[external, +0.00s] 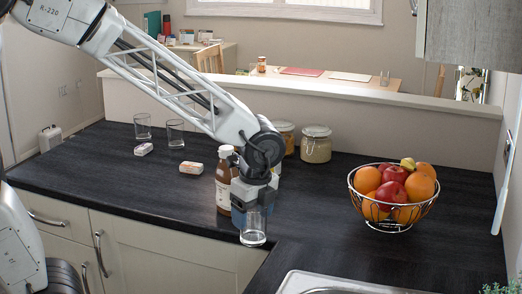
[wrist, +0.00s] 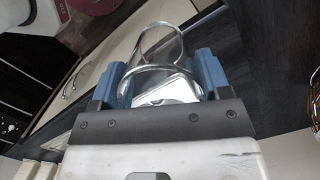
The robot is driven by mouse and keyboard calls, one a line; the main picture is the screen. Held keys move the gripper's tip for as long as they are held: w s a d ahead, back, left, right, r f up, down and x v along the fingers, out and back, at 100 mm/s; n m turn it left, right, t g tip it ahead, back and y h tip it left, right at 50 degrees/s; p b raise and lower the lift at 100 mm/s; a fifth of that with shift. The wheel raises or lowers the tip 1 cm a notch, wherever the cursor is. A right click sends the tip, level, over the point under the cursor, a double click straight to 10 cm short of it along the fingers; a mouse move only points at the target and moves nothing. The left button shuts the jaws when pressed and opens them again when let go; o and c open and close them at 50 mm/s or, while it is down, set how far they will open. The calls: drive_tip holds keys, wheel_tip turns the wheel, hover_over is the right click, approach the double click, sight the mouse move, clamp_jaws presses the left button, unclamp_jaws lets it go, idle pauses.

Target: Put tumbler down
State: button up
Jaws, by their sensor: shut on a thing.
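A clear glass tumbler (external: 253,236) is held upright in my gripper (external: 254,211) near the front edge of the dark counter (external: 330,215), by the inner corner. In the wrist view the tumbler (wrist: 160,42) sits between the two blue fingers of my gripper (wrist: 162,78), which are shut on it. I cannot tell whether its base touches the counter or hangs just above it. Two more clear tumblers stand at the back left of the counter, one on the left (external: 142,127) and one on the right (external: 175,134).
A brown bottle (external: 223,185) stands close to the left of my gripper. Lidded jars (external: 316,146) stand behind. A wire fruit bowl (external: 393,218) is on the right, a sink (external: 330,286) in front. Counter between gripper and bowl is clear.

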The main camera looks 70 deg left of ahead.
drive_tip(key=shift+d, duration=0.25)
drive_tip(key=shift+w, duration=0.1)
drive_tip(key=w+f, duration=0.1)
drive_tip(key=w, duration=1.4)
drive_tip(key=shift+a+f, duration=0.15)
drive_tip(key=shift+a, duration=0.2)
drive_tip(key=shift+w+f, duration=0.2)
drive_tip(key=shift+f, duration=0.7)
drive_tip(key=shift+w+f, duration=0.2)
drive_tip(key=shift+f, duration=0.7)
drive_tip(key=shift+f, duration=0.1)
drive_tip(key=o, duration=1.1)
drive_tip(key=shift+f, duration=0.1)
